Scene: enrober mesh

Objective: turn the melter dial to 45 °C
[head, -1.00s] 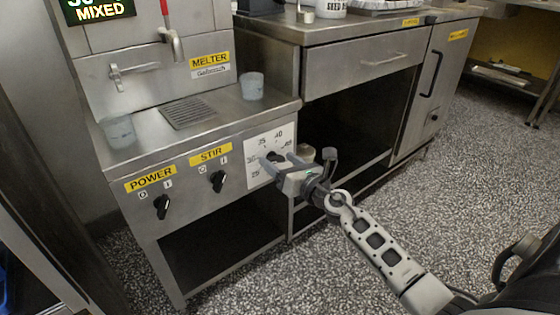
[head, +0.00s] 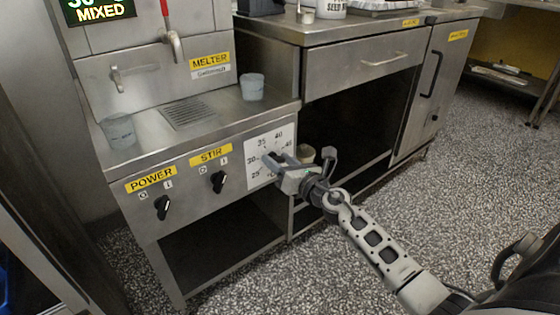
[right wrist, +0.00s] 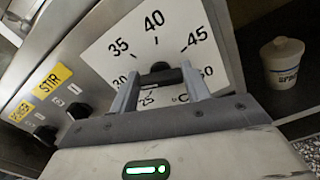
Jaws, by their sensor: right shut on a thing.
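The melter (head: 190,75) is a steel unit with a yellow label. Its dial plate (head: 283,136) is white, at the right end of the front panel. In the right wrist view the plate (right wrist: 113,66) shows marks from 25 to 50. The black dial knob (right wrist: 160,72) sits between the fingertips; which mark it points to is hard to tell. My right gripper (head: 279,158) is shut on the knob, and the fingers hide the plate's lower part. The screen (head: 100,12) reads MIXED, its number cut off at the top. My left gripper is not in view.
The STIR knob (head: 218,182) and POWER knob (head: 162,207) are left of the dial. Two cups (head: 252,87) (head: 119,131) stand on the melter's ledge. A lidded white pot (right wrist: 282,64) is close by on the right. Open floor (head: 470,175) lies at the right.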

